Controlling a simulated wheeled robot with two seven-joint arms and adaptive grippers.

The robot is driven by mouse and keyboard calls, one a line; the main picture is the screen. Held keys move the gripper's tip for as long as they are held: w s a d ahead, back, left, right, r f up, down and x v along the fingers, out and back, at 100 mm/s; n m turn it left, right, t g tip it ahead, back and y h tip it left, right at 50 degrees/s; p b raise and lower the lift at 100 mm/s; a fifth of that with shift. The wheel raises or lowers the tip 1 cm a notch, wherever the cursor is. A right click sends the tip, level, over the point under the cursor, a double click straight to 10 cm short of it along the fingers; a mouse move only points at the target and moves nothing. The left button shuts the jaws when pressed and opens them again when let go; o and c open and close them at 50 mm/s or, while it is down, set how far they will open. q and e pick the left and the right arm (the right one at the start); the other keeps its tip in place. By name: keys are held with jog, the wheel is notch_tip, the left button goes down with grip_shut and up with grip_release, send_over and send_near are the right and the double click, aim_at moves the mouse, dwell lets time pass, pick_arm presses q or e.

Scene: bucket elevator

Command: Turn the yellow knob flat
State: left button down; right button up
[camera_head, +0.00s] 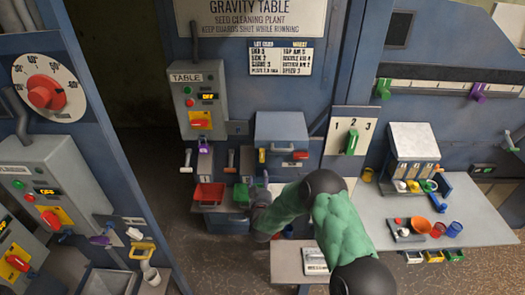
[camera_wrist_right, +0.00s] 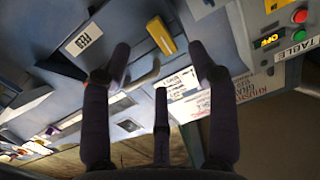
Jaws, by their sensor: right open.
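A small yellow knob (camera_head: 262,155) stands upright on the front of a blue box under the gravity table sign in the head view. In the wrist view a yellow knob (camera_wrist_right: 161,36), a long block set at a slant, shows near a FEED label and looks like the same one. My right gripper (camera_head: 262,198) is below the blue box in the head view, partly hidden by its own arm. In the wrist view its fingers (camera_wrist_right: 159,62) are spread and empty, with the knob beyond and between the tips, apart from them. My left gripper is not in view.
The blue box (camera_head: 281,126) also carries a red-ended handle (camera_head: 300,155). The TABLE control box (camera_head: 200,98) is to its left, with a red tray (camera_head: 208,194) below. A green lever (camera_head: 351,142) is to the right. A bench (camera_head: 400,215) with cups is at right.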

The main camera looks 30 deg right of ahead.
aim_at(263, 156)
jog(key=shift+h, duration=0.5)
jog(key=x, duration=0.3)
jog(key=r+x, duration=0.1)
jog(key=x, duration=0.3)
jog(key=r+x, duration=0.1)
jog(key=x, duration=0.3)
jog(key=shift+d+r+p, duration=0.15)
jog(key=shift+d+p, duration=0.15)
jog(key=shift+d, duration=0.2)
jog(key=c, duration=1.1)
